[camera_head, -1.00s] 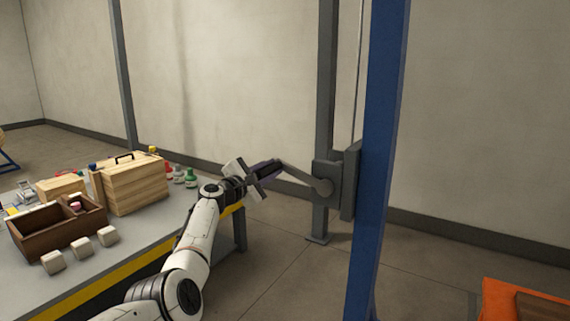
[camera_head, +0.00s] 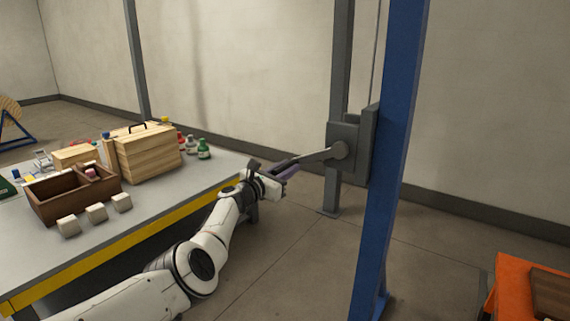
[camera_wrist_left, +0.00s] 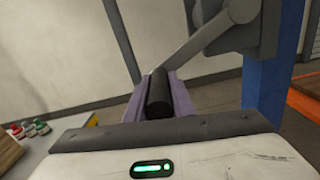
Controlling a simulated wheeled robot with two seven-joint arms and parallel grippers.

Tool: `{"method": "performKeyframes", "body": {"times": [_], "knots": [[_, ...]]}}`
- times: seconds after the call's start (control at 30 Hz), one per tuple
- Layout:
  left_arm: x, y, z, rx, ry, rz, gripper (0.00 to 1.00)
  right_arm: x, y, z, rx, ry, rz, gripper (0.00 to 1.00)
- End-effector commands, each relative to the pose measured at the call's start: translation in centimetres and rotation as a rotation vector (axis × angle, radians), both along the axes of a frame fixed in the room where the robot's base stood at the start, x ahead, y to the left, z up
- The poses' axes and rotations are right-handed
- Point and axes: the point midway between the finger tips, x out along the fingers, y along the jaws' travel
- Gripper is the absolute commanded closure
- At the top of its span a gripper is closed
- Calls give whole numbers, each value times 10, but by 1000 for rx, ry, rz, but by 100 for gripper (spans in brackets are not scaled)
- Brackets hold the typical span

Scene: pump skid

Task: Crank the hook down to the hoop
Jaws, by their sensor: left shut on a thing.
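The crank arm (camera_head: 314,156) is a grey bar running from the hub of the grey winch box (camera_head: 343,140) on the post, down and left to my gripper. My left gripper (camera_head: 284,169) is shut on the crank handle. In the left wrist view the dark cylindrical crank handle (camera_wrist_left: 158,94) lies between the purple finger pads of my left gripper (camera_wrist_left: 160,98), and the crank arm (camera_wrist_left: 200,52) runs up and right. A thin cable (camera_head: 375,55) rises above the winch box. The hook and the hoop are not in view. My right gripper is not in view.
A blue post (camera_head: 389,160) stands just right of the winch, with a grey post (camera_head: 340,75) behind. The table (camera_head: 185,192) at left bears a wooden box (camera_head: 150,154), a brown caddy (camera_head: 72,192), white blocks and bottles. An orange platform (camera_head: 508,285) is at lower right. Floor between is clear.

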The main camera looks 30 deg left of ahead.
Motion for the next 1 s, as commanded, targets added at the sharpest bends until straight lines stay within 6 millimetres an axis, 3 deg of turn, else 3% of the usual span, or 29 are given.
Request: {"method": "performKeyframes", "body": {"times": [0.57, 0.6, 0.7, 1.0], "knots": [[0, -4, -8, -32, 9, 0, 100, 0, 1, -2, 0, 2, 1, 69], [0, -4, -8, -31, 9, 0, 75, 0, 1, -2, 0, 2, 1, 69], [0, -4, -8, -32, 8, -2, 60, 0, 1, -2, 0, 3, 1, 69], [-1, -3, -6, -33, 6, -1, 60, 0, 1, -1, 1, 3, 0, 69]]}}
